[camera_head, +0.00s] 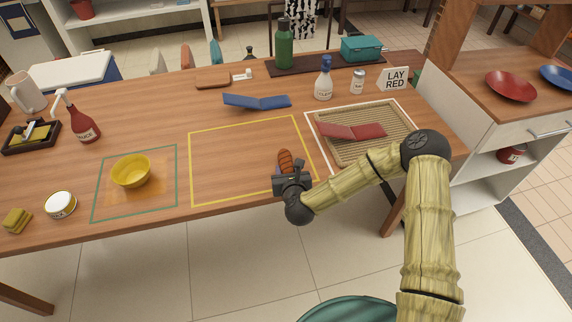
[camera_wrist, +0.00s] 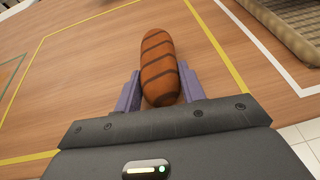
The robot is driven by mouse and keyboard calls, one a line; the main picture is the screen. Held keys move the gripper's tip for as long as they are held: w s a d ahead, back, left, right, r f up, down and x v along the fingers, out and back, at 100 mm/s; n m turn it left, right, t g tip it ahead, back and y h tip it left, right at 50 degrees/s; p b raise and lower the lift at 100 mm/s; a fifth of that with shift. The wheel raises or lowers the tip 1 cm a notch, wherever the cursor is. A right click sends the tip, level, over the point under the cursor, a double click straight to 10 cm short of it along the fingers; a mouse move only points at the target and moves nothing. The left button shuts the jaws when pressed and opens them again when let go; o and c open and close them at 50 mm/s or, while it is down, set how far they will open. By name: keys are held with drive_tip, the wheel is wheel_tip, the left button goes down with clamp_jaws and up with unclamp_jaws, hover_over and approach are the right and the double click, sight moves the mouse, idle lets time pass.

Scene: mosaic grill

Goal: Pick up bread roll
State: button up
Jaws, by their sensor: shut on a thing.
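The bread roll (camera_head: 285,159) is brown with dark stripes. It is at the right edge of the yellow outline, near the table's front edge. My gripper (camera_head: 281,169) is shut on its near end. In the wrist view the bread roll (camera_wrist: 159,66) stands between the two purple fingers of my gripper (camera_wrist: 161,92), its far part sticking out past them. I cannot tell whether the roll touches the table or is held just above it.
A yellow bowl (camera_head: 131,171) stands in the green outline at the left. A red folded board (camera_head: 351,131) lies on a woven tray (camera_head: 398,118) at the right. A blue folded board (camera_head: 257,102) lies behind.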

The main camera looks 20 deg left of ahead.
sight(288, 168)
wheel_tip(288, 168, up, 10)
idle(0.6)
idle(0.4)
drive_tip(key=shift+w+d+r+p, duration=0.15)
drive_tip(key=shift+d+p, duration=0.1)
drive_tip(key=shift+p, duration=0.2)
drive_tip(key=d+r+m+h+p, duration=0.1)
drive_tip(key=d+r+p, duration=0.3)
drive_tip(key=d+p, duration=0.5)
drive_tip(key=d+r+m+t+h+p, duration=0.1)
drive_tip(key=d+r+m+h+p, duration=0.1)
drive_tip(key=d+r+p, duration=0.3)
drive_tip(key=d+r+m+h+p, duration=0.2)
drive_tip(key=d+r+p, duration=0.2)
drive_tip(key=d+p, duration=0.9)
drive_tip(key=d, duration=0.5)
drive_tip(key=shift+d+r+t+h, duration=0.25)
drive_tip(key=shift+r+t+h, duration=0.05)
drive_tip(key=shift+r+h, duration=0.1)
drive_tip(key=shift+d, duration=0.1)
